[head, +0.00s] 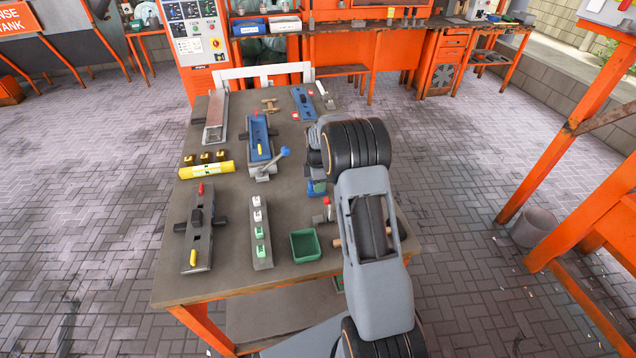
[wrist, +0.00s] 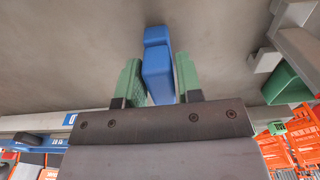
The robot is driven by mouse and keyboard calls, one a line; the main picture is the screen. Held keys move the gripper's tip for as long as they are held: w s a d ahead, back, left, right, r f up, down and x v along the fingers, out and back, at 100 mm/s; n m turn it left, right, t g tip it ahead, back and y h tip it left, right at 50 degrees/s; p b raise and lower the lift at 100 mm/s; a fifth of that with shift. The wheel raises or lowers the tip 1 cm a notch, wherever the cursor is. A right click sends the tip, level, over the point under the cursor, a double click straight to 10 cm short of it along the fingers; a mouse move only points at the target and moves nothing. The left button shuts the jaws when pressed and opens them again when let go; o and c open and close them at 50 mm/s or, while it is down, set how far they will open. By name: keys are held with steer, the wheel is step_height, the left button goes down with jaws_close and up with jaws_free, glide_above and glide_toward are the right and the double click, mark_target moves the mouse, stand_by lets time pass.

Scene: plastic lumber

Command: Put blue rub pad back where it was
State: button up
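A blue pad (wrist: 157,72) shows in the wrist view between the two green fingers of my gripper (wrist: 160,80). It reaches past the fingertips and almost fills the space between them. I cannot tell whether both fingers press on it. In the head view a bit of blue (head: 317,188) shows low over the tabletop (head: 225,250), beside the green fingertips. My arm hides much of that spot, so I cannot tell whether the pad rests on the table.
A green bin (head: 305,246) stands left of my arm. A strip with white and green blocks (head: 261,235), a blue fixture with a ball-ended lever (head: 260,140), a yellow level (head: 206,170) and a grey fixture (head: 197,232) lie further left. Bare tabletop separates them.

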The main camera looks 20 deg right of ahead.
steer(key=o, duration=0.3)
steer(key=s+a+r+m+t+b, duration=0.1)
steer(key=s+a+r+m, duration=0.1)
steer(key=r, duration=0.7)
steer(key=s+a+r+m+b, duration=0.1)
steer(key=s+a+r, duration=0.15)
steer(key=r, duration=0.55)
steer(key=s+a+m+t, duration=0.1)
steer(key=s+a+m, duration=0.2)
steer(key=s+m, duration=0.3)
steer(key=s+a+m+t, duration=0.2)
steer(key=s+a+m, duration=0.2)
steer(key=s, duration=1.2)
steer(key=m, duration=0.2)
steer(key=shift+a+r+m, duration=0.15)
steer(key=shift+m, duration=0.25)
